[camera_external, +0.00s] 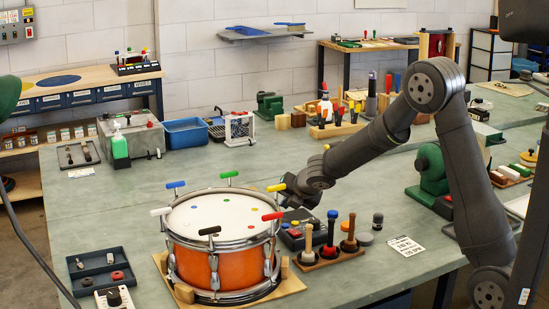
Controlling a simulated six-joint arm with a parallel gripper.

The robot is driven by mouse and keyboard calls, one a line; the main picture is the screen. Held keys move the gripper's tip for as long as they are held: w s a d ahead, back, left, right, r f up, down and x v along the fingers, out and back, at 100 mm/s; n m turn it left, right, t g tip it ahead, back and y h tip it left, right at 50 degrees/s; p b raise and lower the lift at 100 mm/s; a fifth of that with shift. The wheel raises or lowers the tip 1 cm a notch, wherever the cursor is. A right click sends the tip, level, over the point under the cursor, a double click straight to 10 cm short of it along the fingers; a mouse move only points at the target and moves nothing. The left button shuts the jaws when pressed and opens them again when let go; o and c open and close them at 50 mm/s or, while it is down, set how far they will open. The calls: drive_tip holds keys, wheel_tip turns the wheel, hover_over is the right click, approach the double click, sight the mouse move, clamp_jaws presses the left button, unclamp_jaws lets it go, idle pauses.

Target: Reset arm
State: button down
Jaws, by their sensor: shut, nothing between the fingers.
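My gripper (287,191) is at the end of my dark grey arm, which reaches in from the right. It is low over the bench, just right of the drum and behind the small dark control box. The gripper is shut with nothing in it; its fingers are small and partly hidden in this view. The orange drum (215,243) with a white head sits on a wooden board (262,294). Several coloured T-handled keys stand around its rim, among them a red key (272,216) and a yellow key (277,188) close to my gripper.
A dark control box (297,235) and a wooden rack (333,258) of upright tools stand right of the drum. A dark tray (100,268) lies front left. Tool blocks (337,130) and a green machine (431,172) stand near my arm. The bench's left middle (100,205) is clear.

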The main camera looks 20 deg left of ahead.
drive_tip(key=shift+f, duration=0.35)
drive_tip(key=shift+r, duration=0.5)
